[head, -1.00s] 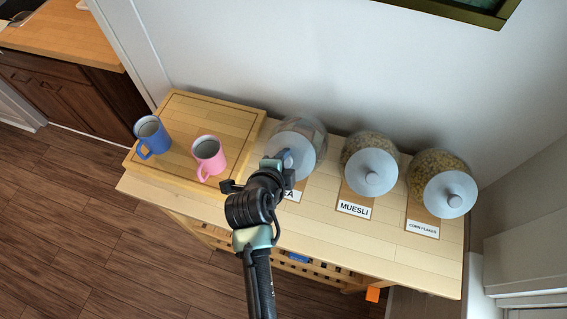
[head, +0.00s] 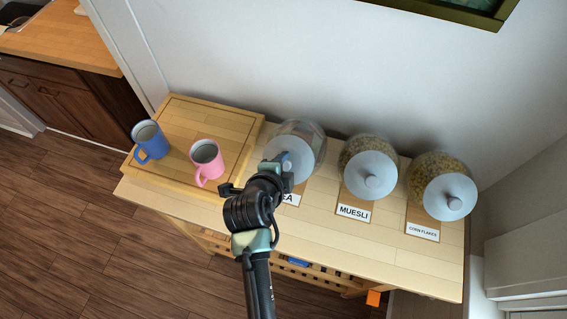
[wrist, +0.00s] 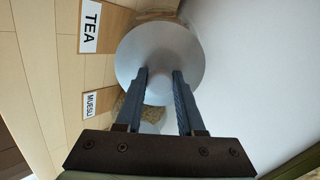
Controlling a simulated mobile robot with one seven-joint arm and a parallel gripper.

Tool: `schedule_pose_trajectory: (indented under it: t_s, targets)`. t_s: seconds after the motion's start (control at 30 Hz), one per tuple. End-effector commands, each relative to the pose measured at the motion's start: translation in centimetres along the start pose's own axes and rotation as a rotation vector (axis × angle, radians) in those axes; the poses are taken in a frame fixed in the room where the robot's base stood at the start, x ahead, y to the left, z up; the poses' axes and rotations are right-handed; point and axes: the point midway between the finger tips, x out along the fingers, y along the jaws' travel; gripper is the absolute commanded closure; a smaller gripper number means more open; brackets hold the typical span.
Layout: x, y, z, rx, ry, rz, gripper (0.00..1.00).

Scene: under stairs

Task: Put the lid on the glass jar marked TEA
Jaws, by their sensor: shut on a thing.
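The glass jar marked TEA (head: 303,128) stands on the wooden table, left of two other jars. Its label (wrist: 91,26) reads TEA in the wrist view and is partly hidden by my arm in the head view. A round pale grey lid (head: 309,158) is at the jar's mouth; it fills the middle of the wrist view (wrist: 160,42). My gripper (head: 287,162) is shut on the lid's knob, with both fingers pointing at the lid in the wrist view (wrist: 160,73). The lid hides the jar's rim, so I cannot tell whether it is seated or slightly above.
The lidded MUESLI jar (head: 352,150) and CORN FLAKES jar (head: 424,172) stand to the right. A pink mug (head: 206,160) and a blue mug (head: 150,141) stand on a wooden board (head: 225,122) at left. The wall is close behind; the table's front strip is clear.

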Motion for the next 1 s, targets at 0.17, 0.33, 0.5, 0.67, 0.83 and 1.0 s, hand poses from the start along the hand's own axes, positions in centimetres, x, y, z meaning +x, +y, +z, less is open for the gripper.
schedule_pose_trajectory:
  t_s: [0.17, 0.33, 0.5, 0.67, 0.83, 1.0]
  targets:
    - [0.0, 0.0, 0.0, 0.000, 0.000, -0.002, 1.00]
    - [0.0, -0.1, 0.0, 0.001, 0.000, -0.002, 1.00]
    - [0.0, -0.1, 0.0, 0.000, 0.000, -0.002, 1.00]
    - [0.2, 0.0, 0.0, 0.000, 0.000, -0.001, 1.00]
    - [0.6, 0.0, 0.0, 0.000, 0.001, -0.001, 1.00]
    - [1.1, 0.0, 0.0, 0.001, 0.001, -0.002, 1.00]
